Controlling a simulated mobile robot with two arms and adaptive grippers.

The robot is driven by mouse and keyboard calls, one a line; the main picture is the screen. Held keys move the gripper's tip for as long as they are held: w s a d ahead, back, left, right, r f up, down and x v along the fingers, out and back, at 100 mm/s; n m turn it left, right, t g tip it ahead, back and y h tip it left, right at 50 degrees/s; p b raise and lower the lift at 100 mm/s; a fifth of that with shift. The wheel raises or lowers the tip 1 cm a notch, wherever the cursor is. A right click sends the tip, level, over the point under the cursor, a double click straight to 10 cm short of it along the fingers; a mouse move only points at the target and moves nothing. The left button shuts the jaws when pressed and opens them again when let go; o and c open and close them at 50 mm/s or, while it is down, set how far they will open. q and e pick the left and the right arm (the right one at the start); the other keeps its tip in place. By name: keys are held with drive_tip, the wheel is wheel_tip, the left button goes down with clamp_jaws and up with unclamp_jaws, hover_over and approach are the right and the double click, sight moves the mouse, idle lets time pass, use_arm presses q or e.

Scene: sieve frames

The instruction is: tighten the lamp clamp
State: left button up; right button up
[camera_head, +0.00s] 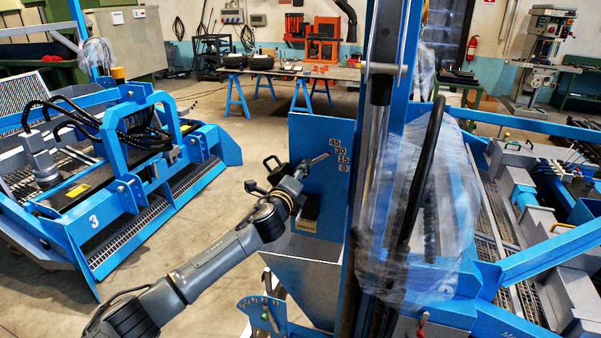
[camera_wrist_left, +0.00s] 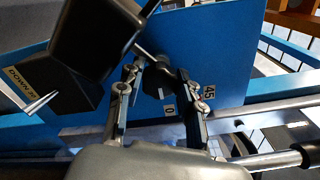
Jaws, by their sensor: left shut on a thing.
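A blue upright plate carries a dark lamp-like box (camera_head: 310,206) with a yellow label below it. My left gripper (camera_head: 303,172) reaches the plate from the lower left, just above the box. In the wrist view its fingers (camera_wrist_left: 152,72) are closed in on a small dark clamp part (camera_wrist_left: 153,88) beside the box. The fingers hide much of this part, so I cannot tell how tight it is. My right gripper is not in view.
The blue plate (camera_head: 308,135) has a scale marked 45, 30, 15, 0. A blue column (camera_head: 385,60) and plastic-wrapped part (camera_head: 425,210) stand close on the right. A blue sieve frame (camera_head: 130,190) is at left. Open floor (camera_head: 215,120) lies behind the arm.

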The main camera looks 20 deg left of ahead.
use_arm(q)
drive_tip(key=shift+f, duration=0.1)
drive_tip(key=o, duration=0.9)
drive_tip(key=s, duration=1.2)
drive_tip(key=shift+a, duration=0.2)
